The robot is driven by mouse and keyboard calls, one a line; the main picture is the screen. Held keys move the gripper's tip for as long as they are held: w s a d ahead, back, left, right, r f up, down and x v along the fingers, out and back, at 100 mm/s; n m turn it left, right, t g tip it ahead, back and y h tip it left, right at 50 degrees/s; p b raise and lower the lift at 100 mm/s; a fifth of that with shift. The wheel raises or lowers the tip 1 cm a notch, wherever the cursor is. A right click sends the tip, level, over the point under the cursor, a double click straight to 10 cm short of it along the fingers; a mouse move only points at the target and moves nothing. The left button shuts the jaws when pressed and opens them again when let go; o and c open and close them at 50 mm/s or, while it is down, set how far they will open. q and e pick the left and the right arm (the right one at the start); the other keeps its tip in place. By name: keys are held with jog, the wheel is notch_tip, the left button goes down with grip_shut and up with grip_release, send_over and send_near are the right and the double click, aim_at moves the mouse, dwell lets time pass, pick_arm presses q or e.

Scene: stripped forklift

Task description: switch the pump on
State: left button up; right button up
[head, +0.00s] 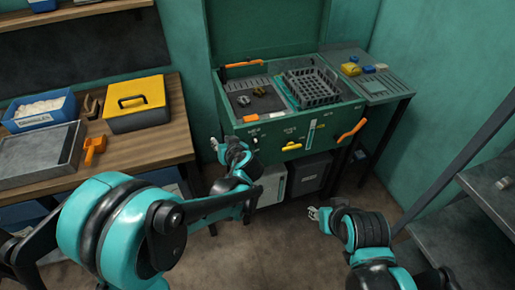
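A green wash station (330,130) stands against the back wall with its lid up. Its front panel has small labels, a yellow handle (291,146), a pale vertical strip (311,132) and an orange lever (352,131) at the right. Small dark controls sit at the panel's left, partly behind my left gripper; which one is the pump switch is too small to tell. My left gripper (217,146) is just in front of the panel's left end, its fingers small and unclear. My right gripper (314,213) is lower, over the floor, away from the panel, and looks empty.
A wooden bench (140,150) at left holds a yellow case (136,103), a blue bin (40,111) and a grey tray (42,153). A black basket (310,87) sits in the station. A grey shelf rack (490,190) stands at right. Open floor lies between.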

pick_arm(q)
jog(key=w+d+f+t+b, duration=0.25)
jog(key=w+d+f, duration=0.25)
jog(key=d+f, duration=0.3)
jog(key=t, duration=0.4)
send_near(256, 141)
jog(key=shift+n+g, duration=0.25)
jog(key=shift+n, duration=0.15)
jog(key=b+x, duration=0.2)
jog(key=x, duration=0.5)
jog(key=shift+w+b, duration=0.3)
jog(key=shift+w+a+r, duration=0.15)
jog(key=shift+w+a, duration=0.05)
jog(key=shift+w, duration=0.2)
grip_shut()
